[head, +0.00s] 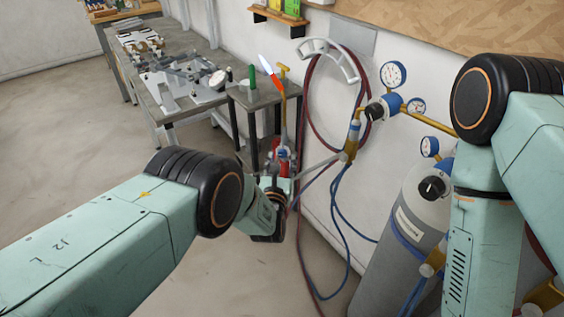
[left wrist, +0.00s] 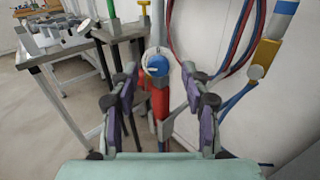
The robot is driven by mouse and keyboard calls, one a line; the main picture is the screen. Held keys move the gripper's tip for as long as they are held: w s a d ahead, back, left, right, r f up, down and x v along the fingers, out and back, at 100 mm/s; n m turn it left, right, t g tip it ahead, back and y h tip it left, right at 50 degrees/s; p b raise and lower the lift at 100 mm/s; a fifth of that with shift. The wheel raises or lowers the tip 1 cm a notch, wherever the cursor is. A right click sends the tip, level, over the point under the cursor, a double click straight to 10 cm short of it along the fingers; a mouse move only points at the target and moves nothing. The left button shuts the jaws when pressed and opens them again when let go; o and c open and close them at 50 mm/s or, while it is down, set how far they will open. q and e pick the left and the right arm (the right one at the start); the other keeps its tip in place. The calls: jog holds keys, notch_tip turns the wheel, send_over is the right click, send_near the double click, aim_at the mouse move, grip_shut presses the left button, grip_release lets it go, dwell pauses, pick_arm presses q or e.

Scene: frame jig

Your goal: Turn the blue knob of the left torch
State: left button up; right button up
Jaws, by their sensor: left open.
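The blue knob (left wrist: 157,65) shows in the left wrist view, on the upper front of the torch's red body (left wrist: 160,97). The torch is upright, with a brass tube (head: 284,110) rising above its red part (head: 281,160) in the head view. My left gripper (left wrist: 159,82) is open, with one finger on each side of the knob and red body in the picture. I see no contact, and the depth gap is hard to judge. In the head view my left gripper (head: 278,180) is small and partly covers the torch's lower part; the knob is not clear there.
A small dark table (head: 262,95) with a green cylinder (head: 252,76) stands behind the torch. Red and blue hoses (head: 336,215) hang by the wall on the right. A grey gas cylinder (head: 398,250) with gauges stands further right. The floor at left is clear.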

pick_arm(q)
jog(key=shift+w+a, duration=0.1)
jog(key=shift+w, duration=0.65)
jog(key=shift+d, duration=0.2)
jog(key=shift+c, duration=0.4)
jog(key=shift+a, duration=0.15)
jog(key=c, duration=0.3)
grip_shut()
